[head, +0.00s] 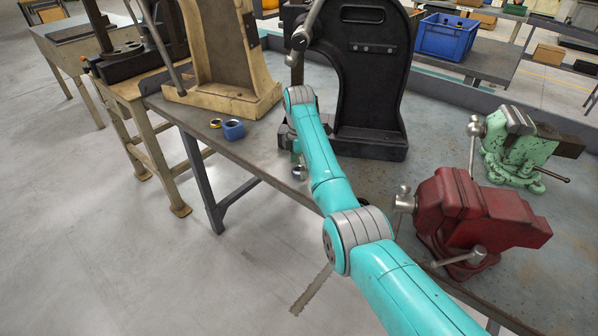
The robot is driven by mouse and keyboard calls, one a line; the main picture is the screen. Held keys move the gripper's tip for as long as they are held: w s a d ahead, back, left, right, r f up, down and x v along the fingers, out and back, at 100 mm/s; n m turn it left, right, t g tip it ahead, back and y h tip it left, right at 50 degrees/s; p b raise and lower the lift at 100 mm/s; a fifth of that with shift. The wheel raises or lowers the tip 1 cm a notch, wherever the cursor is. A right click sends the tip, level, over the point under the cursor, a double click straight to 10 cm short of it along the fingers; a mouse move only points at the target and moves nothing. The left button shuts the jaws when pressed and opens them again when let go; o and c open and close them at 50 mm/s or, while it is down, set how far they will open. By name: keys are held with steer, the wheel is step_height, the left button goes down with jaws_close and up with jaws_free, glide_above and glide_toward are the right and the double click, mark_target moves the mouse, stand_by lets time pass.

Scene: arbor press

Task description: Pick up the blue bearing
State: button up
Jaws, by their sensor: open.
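The blue bearing (234,130) is a short blue ring lying on the metal bench top, near its left front edge. It is left of my teal arm, with clear space between them. My arm reaches up from the bottom right and bends back down at its wrist. Only a small part of the wrist end shows beside the forearm, right of the bearing. My gripper's fingers are hidden, and nothing is seen touching the bearing.
A small yellow-and-black ring (208,123) lies just left of the bearing. A cream press frame (213,60) stands behind it, and a black press frame (368,85) stands behind my arm. A red vise (475,215) and a green vise (515,150) are at right. A blue crate (445,37) is farther back.

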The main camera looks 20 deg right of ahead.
steer(key=shift+f, duration=0.4)
steer(key=c, duration=1.3)
